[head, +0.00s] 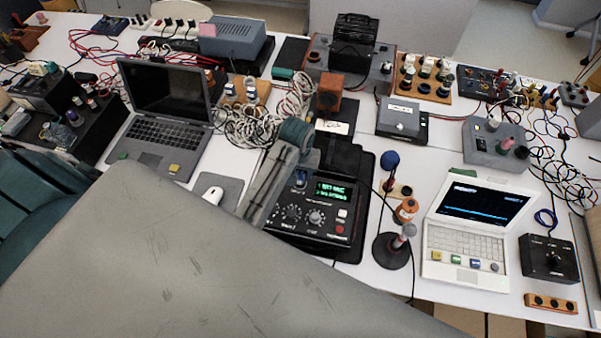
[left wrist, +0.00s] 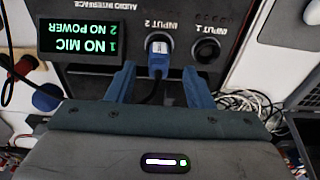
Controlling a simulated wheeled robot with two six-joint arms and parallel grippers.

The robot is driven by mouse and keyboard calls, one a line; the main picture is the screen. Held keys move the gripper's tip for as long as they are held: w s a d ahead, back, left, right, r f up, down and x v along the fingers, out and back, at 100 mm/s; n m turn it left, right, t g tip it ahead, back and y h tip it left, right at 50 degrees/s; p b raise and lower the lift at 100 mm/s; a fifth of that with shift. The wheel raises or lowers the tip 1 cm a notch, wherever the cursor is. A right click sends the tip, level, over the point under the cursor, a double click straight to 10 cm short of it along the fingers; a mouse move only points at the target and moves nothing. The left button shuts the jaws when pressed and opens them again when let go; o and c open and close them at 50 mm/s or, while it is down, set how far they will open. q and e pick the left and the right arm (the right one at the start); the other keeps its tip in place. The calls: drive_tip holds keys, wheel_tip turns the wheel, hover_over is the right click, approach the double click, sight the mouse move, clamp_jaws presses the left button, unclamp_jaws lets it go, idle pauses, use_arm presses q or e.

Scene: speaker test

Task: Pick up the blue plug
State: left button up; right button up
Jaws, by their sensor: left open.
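The blue plug (left wrist: 158,45) sits in the socket marked INPUT 2 on the black audio interface (left wrist: 95,82). A dark cable runs from the plug. My left gripper (left wrist: 159,75) is open, its two blue fingers apart on either side of the plug and cable, with gaps visible on both sides. The display reads "1 NO MIC, 2 NO POWER"; the INPUT 1 socket beside the plug looks empty. In the head view the audio interface (head: 318,222) stands mid-table, and my left gripper (head: 301,166) reaches over its back left part, partly hiding the plug. My right gripper is not in view.
A microphone stand (head: 392,252) and a white laptop (head: 465,240) stand right of the interface. Tangled cables (head: 250,125) and a small orange box (head: 331,92) lie behind.

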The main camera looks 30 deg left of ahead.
use_arm(q)
drive_tip(key=shift+w+d+f+p, duration=0.1)
drive_tip(key=shift+f+p, duration=0.25)
drive_tip(key=shift+f, duration=0.9)
drive_tip(key=shift+w+f, duration=0.1)
drive_tip(key=shift+f, duration=0.1)
clamp_jaws()
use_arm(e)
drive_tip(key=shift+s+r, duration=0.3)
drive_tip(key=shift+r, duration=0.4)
use_arm(q)
drive_tip(key=shift+r, duration=0.15)
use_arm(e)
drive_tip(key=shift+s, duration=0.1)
